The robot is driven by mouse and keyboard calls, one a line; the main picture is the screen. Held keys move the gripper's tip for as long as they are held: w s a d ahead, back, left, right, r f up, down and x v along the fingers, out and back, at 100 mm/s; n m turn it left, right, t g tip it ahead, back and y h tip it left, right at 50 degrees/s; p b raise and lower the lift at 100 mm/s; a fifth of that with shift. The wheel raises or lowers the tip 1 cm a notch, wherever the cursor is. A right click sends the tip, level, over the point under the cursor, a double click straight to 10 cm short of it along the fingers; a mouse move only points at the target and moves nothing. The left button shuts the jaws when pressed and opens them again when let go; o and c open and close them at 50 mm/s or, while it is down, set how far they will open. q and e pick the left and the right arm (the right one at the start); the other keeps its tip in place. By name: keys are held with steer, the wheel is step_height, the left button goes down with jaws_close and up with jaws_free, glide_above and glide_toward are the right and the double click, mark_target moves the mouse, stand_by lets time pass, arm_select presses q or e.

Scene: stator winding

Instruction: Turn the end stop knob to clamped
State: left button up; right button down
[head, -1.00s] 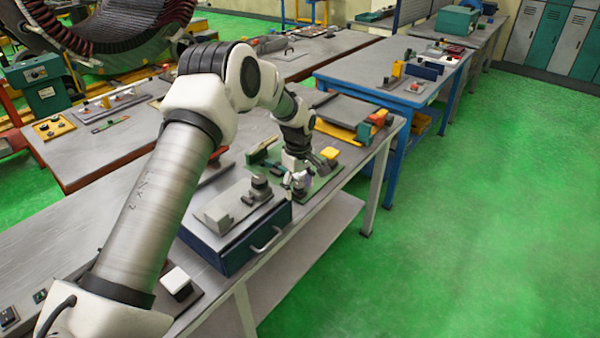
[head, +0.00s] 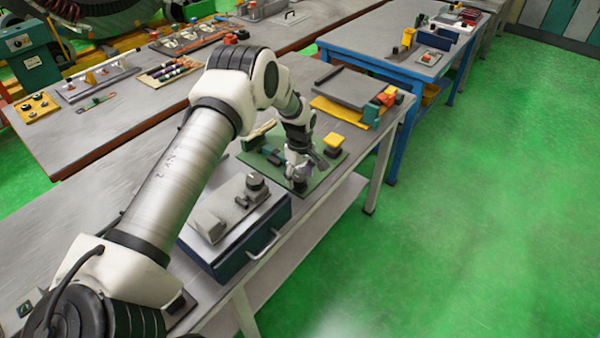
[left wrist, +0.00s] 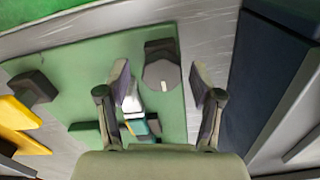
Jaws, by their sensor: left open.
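The end stop knob (left wrist: 162,76) is a dark grey round knob with a pale pointer mark, in the left wrist view. It sits against a dark block (left wrist: 160,46) near the edge of the green mat (left wrist: 75,68). My left gripper (left wrist: 158,82) is open, with one finger on each side of the knob and gaps showing between. I cannot tell how far above the knob the fingertips are. In the head view my left gripper (head: 299,180) is low over the mat's near corner and hides most of the knob. My right gripper is not in view.
A blue box (head: 225,262) with a grey fixture on top and a front handle stands close on the near side. A yellow-topped part (head: 334,141) stands behind the gripper on the mat. A white and teal part (left wrist: 135,112) lies by the left finger.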

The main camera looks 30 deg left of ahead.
arm_select(q)
steer(key=shift+s+d+r, duration=0.1)
steer(key=shift+d+r, duration=0.05)
steer(key=shift+s+d+r, duration=0.1)
steer(key=shift+r, duration=0.05)
steer(key=c, duration=1.1)
steer(key=shift+c, duration=0.2)
